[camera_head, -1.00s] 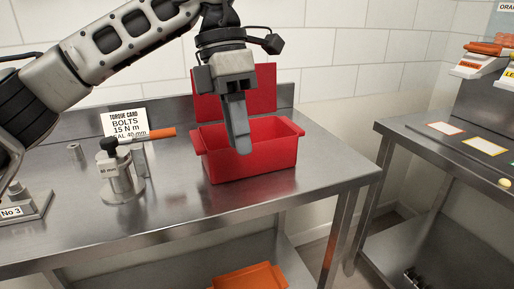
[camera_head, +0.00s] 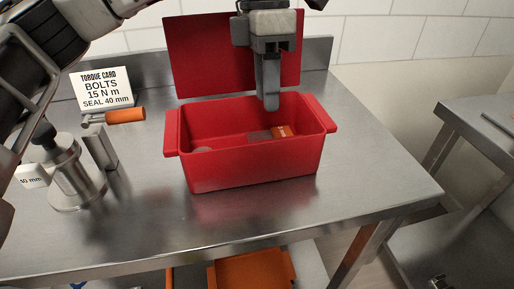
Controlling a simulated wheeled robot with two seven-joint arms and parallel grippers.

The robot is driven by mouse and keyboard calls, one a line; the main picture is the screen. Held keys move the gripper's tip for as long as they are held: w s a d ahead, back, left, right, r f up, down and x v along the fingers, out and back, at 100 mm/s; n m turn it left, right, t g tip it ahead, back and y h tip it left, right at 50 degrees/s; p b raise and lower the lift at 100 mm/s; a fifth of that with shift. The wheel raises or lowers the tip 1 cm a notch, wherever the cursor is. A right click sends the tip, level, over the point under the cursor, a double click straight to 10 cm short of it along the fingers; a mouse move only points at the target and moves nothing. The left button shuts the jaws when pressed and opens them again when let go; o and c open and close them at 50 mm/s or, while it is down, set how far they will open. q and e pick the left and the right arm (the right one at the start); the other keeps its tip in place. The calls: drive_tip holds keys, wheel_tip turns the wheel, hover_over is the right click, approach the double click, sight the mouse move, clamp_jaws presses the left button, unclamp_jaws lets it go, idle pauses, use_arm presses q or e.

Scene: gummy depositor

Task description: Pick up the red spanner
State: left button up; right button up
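No whole spanner shows clearly. Inside the open red toolbox (camera_head: 245,172) lies a small orange-red piece (camera_head: 281,131) with pale marks. A grey piece (camera_head: 258,136) lies just left of it; I cannot tell whether the two are one tool.
A metal fixture (camera_head: 78,180) with a 40 mm tag stands at the left. An orange-handled tool (camera_head: 125,116) is beside it, before a torque card (camera_head: 103,89). The steel bench (camera_head: 380,175) is clear right of the toolbox. An orange tray (camera_head: 250,272) sits below.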

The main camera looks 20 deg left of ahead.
use_arm(q)
drive_tip(key=f, duration=0.6)
drive_tip(key=s+f, duration=0.1)
drive_tip(key=f, duration=0.2)
drive_tip(key=shift+d+f, duration=0.1)
drive_tip(key=shift+d, duration=0.3)
clamp_jaws()
